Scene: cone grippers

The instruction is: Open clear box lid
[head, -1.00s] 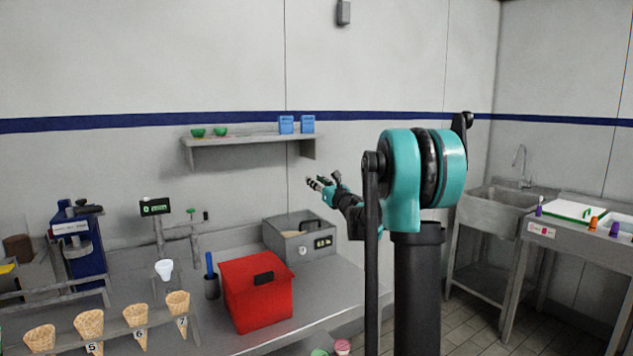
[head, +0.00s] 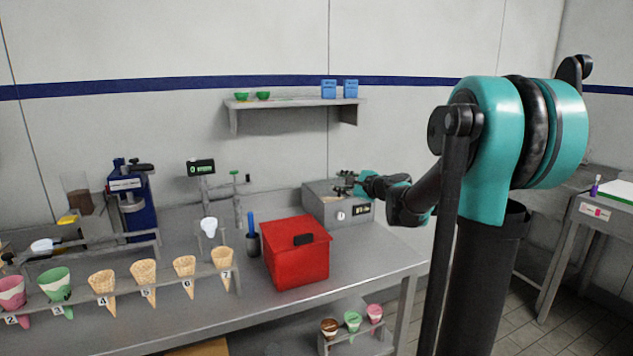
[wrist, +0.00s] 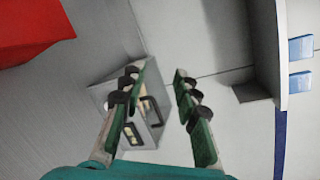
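The grey box (head: 325,211) with the clear lid stands at the back right of the counter, below the wall shelf. Its lid looks shut in the wrist view, where the box (wrist: 104,95) has a dark handle (wrist: 152,112) on top. My gripper (head: 345,188) is reaching in from the right, over or in front of the box top. In the wrist view my gripper (wrist: 158,85) is open, its two green fingers apart, with nothing between them. The left finger overlaps the box in that view; I cannot tell whether it touches. The fingers hide part of the lid in the head view.
A red box (head: 297,255) with a black handle stands just left and front of the grey box. A blue-handled tool in a dark cup (head: 253,243) is beside it. A cone rack (head: 165,285) lines the counter front. A shelf (head: 290,103) hangs above.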

